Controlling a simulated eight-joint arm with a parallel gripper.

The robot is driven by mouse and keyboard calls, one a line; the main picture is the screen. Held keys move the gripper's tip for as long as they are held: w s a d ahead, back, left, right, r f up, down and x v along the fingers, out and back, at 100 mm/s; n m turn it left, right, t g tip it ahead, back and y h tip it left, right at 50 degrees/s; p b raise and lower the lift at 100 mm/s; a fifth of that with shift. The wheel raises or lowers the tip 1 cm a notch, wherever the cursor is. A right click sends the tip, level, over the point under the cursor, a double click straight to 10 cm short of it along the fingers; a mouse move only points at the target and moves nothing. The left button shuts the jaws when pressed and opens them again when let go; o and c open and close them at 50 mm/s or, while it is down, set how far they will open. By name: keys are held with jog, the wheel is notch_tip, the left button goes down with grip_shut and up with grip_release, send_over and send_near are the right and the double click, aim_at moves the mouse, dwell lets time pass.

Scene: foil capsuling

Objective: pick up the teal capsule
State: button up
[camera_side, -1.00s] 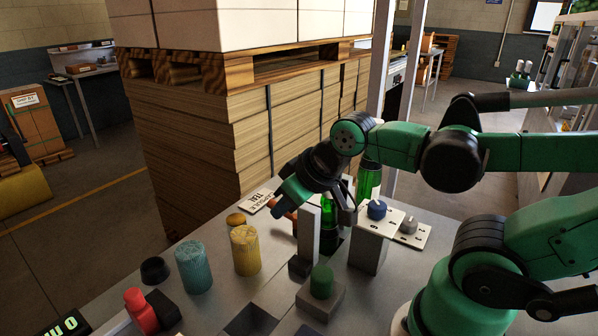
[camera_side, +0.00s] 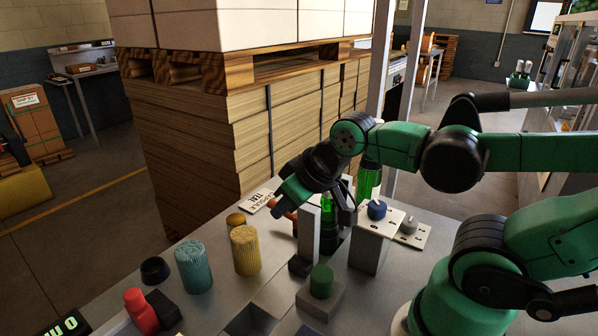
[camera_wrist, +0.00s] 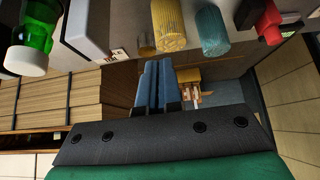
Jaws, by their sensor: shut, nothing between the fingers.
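The teal capsule (camera_side: 194,268) is a ribbed cylinder standing upright on the grey bench, at the lower left in the side view. It also shows at the top in the wrist view (camera_wrist: 212,30). My gripper (camera_side: 282,205) is above the bench, to the right of the capsule and higher, apart from it. In the wrist view its two blue fingers (camera_wrist: 158,70) lie together with nothing between them.
A yellow ribbed capsule (camera_side: 245,250) stands beside the teal one, on the gripper's side. A red object (camera_side: 140,310) and a black cup (camera_side: 155,270) are near the teal one. A grey post (camera_side: 308,230), green bottle (camera_side: 330,228) and green-topped block (camera_side: 321,283) stand to the right.

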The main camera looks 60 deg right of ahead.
jog(key=o, duration=1.4)
jog(key=m+g, duration=0.4)
jog(key=g, duration=0.3)
send_near(189, 250)
notch_tip(189, 250, down, 7)
jog(key=shift+d+r, duration=0.15)
jog(key=shift+r, duration=0.05)
jog(key=shift+w+f+m, duration=0.1)
jog(key=shift+f+m, duration=0.2)
jog(key=shift+f, duration=2.8)
